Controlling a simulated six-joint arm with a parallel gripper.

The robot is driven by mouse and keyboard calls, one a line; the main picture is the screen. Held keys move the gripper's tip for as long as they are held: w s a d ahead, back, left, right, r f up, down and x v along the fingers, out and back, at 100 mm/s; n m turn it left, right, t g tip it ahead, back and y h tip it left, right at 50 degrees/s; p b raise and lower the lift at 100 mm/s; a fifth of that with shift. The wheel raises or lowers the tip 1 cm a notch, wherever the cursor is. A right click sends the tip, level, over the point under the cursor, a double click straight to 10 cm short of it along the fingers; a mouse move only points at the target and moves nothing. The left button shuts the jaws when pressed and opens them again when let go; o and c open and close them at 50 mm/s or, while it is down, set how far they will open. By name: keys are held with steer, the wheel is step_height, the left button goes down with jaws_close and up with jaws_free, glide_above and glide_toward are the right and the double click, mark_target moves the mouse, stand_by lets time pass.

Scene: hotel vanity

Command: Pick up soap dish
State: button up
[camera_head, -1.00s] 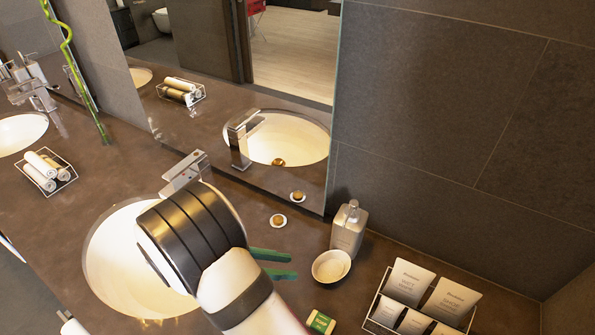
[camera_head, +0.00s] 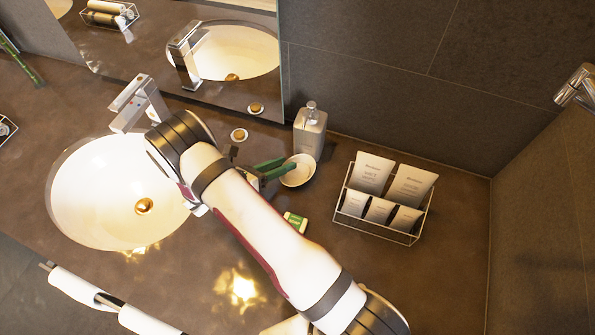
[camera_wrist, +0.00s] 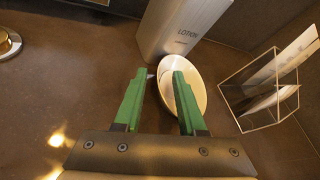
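The soap dish (camera_head: 304,172) is a small round white dish on the dark counter, just in front of the lotion bottle. My gripper (camera_head: 287,166) reaches it from the left, with its green fingers at the dish's left side. In the wrist view, the fingers (camera_wrist: 160,72) are apart. The left rim of the dish (camera_wrist: 196,82) shows between them. The right finger lies across the dish and hides part of it; the left finger is outside the rim. I cannot tell whether either finger touches it.
The lotion bottle (camera_head: 310,132) stands right behind the dish. A wire rack (camera_head: 378,228) of toiletry tubes is to the right. A small green-and-white packet (camera_head: 295,222) lies in front. The sink (camera_head: 105,205) and faucet (camera_head: 138,103) are left. A small round item (camera_head: 239,135) lies near the mirror.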

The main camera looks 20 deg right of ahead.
steer(key=shift+w+d+f, duration=0.1)
steer(key=shift+d, duration=0.05)
jaws_close()
stand_by(1.3)
